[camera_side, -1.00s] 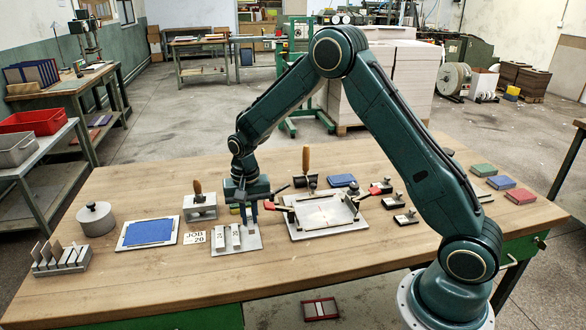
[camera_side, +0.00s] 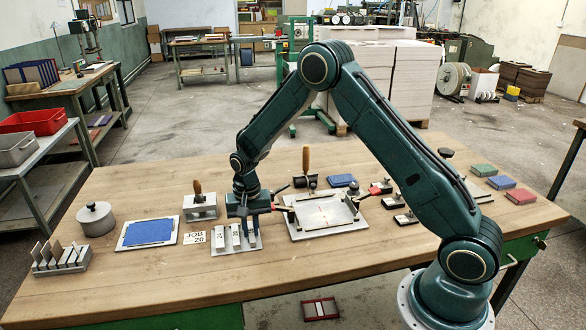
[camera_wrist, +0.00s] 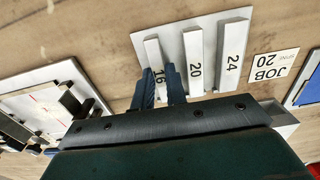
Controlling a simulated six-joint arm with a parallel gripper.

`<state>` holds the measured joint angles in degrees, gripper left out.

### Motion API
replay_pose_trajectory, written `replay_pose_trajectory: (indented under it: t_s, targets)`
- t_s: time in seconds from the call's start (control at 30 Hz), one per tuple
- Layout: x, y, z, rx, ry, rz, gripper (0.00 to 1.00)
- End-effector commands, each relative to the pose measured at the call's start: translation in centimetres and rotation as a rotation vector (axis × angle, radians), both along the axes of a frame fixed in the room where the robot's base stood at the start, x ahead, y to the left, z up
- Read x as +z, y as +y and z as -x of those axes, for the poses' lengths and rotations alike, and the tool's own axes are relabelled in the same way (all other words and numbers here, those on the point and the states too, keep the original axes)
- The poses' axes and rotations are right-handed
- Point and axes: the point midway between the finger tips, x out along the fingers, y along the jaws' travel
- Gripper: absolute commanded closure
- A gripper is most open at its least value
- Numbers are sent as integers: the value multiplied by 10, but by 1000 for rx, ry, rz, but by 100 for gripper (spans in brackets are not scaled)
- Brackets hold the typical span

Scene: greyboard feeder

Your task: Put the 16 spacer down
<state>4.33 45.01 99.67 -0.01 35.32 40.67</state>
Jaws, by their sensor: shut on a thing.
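The 16 spacer (camera_wrist: 154,62) is a pale bar with a black number, at the left of the row on the light plate (camera_wrist: 170,30) in the wrist view. My gripper (camera_wrist: 163,80) is shut on its near end, and the fingers partly cover it. It appears to lie on the plate, parallel to the 20 spacer (camera_wrist: 195,62), though exact contact is hard to tell. The 24 spacer (camera_wrist: 232,55) lies beyond that. In the side view my gripper (camera_side: 246,224) is low over the right part of the plate (camera_side: 237,252).
A JOB 20 card (camera_side: 195,238) lies left of the plate. A blue sheet on a board (camera_side: 148,233) is farther left. A light jig (camera_side: 325,215) with dark clamp handles stands close on the right. A wooden-handled tool (camera_side: 199,203) stands behind the plate. The front of the table is clear.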

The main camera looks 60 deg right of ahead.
Motion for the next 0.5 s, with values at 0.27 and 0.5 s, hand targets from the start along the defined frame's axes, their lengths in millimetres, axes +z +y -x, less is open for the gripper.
replay_pose_trajectory:
  t_s: [0.27, 0.5]
  targets:
    - [-2, 0, 0, 0, 0, 0, 64]
    - [-1, 0, 0, 0, 0, 0, 64]
